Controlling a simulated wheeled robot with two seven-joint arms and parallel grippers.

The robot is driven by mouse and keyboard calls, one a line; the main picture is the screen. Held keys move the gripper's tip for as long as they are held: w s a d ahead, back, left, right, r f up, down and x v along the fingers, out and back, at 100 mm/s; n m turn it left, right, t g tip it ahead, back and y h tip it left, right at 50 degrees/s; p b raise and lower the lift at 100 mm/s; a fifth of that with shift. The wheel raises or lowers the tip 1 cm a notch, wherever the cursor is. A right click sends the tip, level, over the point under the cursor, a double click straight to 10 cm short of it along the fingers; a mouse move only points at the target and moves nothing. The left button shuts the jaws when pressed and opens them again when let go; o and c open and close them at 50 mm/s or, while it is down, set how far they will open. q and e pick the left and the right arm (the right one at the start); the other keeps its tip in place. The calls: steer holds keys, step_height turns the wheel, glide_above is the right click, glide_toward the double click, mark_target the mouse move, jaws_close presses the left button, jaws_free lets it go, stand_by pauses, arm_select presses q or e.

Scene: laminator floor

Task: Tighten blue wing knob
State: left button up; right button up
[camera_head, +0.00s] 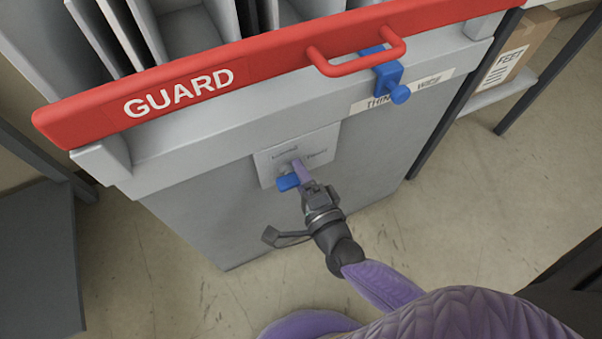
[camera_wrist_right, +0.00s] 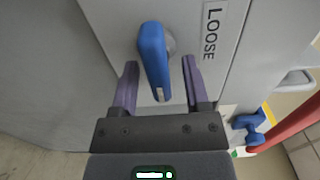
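The blue wing knob (camera_head: 288,182) sits on a light plate (camera_head: 322,141) on the front of the grey machine. In the right wrist view the blue wing knob (camera_wrist_right: 153,52) shows as a long handle, slightly tilted, with a pale mark at its near end. The word LOOSE (camera_wrist_right: 211,33) is printed on the plate to its right. My right gripper (camera_head: 300,172) is at the knob. In the wrist view its purple fingers (camera_wrist_right: 160,66) are open, one on each side of the handle, with visible gaps. My left gripper is not in view.
A red GUARD bar (camera_head: 270,62) with a red handle (camera_head: 357,54) crosses the machine's top front. A blue clamp-like part (camera_head: 388,76) hangs below it, by a THIN label. A cardboard box (camera_head: 518,52) stands on a shelf at right. Floor shows on both sides.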

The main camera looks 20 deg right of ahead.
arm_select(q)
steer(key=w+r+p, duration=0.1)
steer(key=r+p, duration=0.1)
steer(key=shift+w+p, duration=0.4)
arm_select(e)
steer(key=s, duration=1)
steer(key=shift+d, duration=0.15)
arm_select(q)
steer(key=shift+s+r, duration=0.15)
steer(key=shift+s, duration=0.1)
